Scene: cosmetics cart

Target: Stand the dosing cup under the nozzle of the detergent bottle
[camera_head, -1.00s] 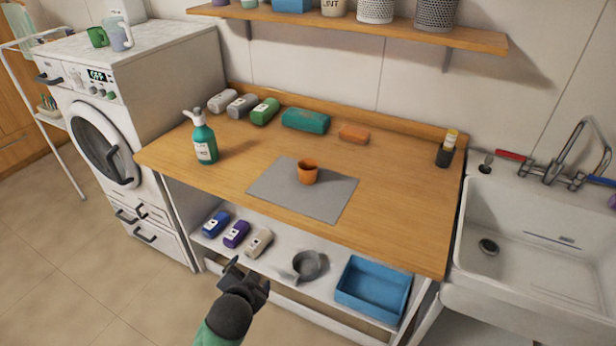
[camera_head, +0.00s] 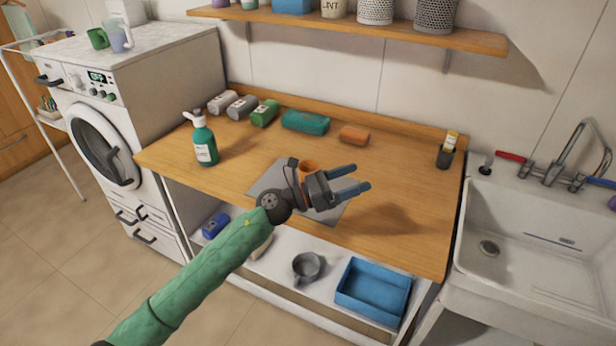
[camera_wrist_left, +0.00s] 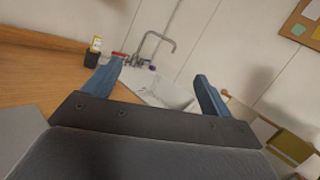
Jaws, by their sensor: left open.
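The orange dosing cup (camera_head: 309,164) stands on the grey mat (camera_head: 268,181) in the middle of the counter, partly hidden behind my left gripper in the head view. The teal detergent bottle (camera_head: 204,143) with a white pump nozzle (camera_head: 194,116) stands upright at the counter's left side, apart from the cup. My left gripper (camera_head: 356,179) is open and empty, above the mat and in front of the cup, its fingers pointing right. In the left wrist view its two blue fingers (camera_wrist_left: 157,90) are spread with nothing between them. My right gripper is not in view.
Several small bottles, a teal pack (camera_head: 305,122) and an orange block (camera_head: 354,135) lie along the counter's back. A dark holder (camera_head: 445,156) stands at the right, near the sink (camera_head: 530,247). A blue tray (camera_head: 373,290) and a grey mug (camera_head: 307,267) are on the lower shelf.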

